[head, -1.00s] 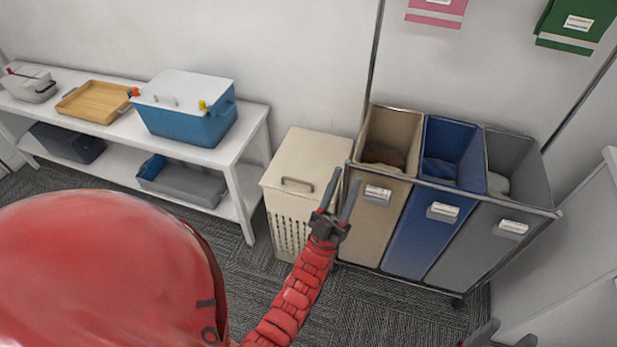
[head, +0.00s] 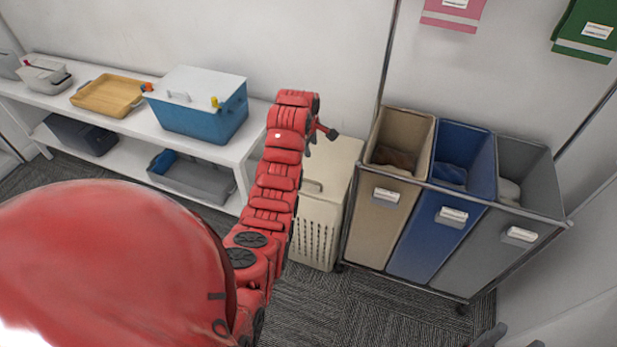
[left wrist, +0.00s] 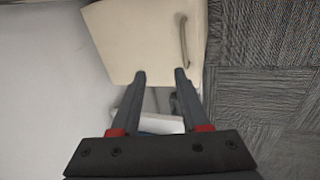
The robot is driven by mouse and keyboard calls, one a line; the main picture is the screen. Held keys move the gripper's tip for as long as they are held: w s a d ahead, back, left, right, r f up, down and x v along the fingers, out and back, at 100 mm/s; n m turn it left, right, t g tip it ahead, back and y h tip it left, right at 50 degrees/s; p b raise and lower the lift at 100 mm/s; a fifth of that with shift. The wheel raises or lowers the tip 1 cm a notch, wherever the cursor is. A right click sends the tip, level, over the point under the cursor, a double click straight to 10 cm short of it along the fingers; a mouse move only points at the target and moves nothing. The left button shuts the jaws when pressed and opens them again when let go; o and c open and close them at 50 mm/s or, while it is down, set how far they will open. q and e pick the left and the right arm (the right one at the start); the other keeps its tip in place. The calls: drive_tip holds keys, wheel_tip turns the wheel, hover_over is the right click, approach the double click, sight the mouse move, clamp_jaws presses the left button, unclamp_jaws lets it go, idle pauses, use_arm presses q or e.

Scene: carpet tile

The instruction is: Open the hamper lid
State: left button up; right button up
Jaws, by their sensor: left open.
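The cream hamper (head: 313,238) stands on the carpet between the white shelf and the sorter bins, partly behind my left arm. Its lid (head: 343,150) lies flat and shut. The lid's handle (head: 313,186) shows just right of my arm. My left gripper (head: 328,132) is over the back of the lid, mostly hidden by its own wrist. In the left wrist view the left gripper (left wrist: 160,74) is open and empty, its tips over an edge of the lid (left wrist: 135,38). The handle (left wrist: 184,42) lies beyond the right-hand finger. My right gripper (head: 511,341) barely shows at the bottom edge, fingers apart.
The white shelf (head: 110,120) at left holds a blue cooler (head: 195,118) and a wooden tray (head: 107,95). The framed sorter with tan (head: 378,225), blue (head: 440,240) and grey (head: 490,260) bins stands close right of the hamper. Carpet in front is clear.

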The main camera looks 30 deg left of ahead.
use_arm(q)
drive_tip(key=shift+n+g+h, duration=0.4)
drive_tip(key=shift+n+g, duration=0.2)
drive_tip(key=shift+g, duration=0.2)
drive_tip(key=f, duration=0.8)
drive_tip(key=f+b, duration=0.1)
drive_tip(key=f, duration=0.3)
drive_tip(key=shift+s+a+f, duration=0.2)
drive_tip(key=shift+a+f, duration=0.1)
drive_tip(key=shift+w+a+f+b, duration=0.1)
drive_tip(key=shift+w+f+b, duration=0.05)
drive_tip(key=shift+f+b, duration=0.55)
drive_tip(key=shift+w+f+b, duration=0.15)
drive_tip(key=shift+f+b, duration=0.35)
drive_tip(key=shift+f, duration=0.35)
clamp_jaws()
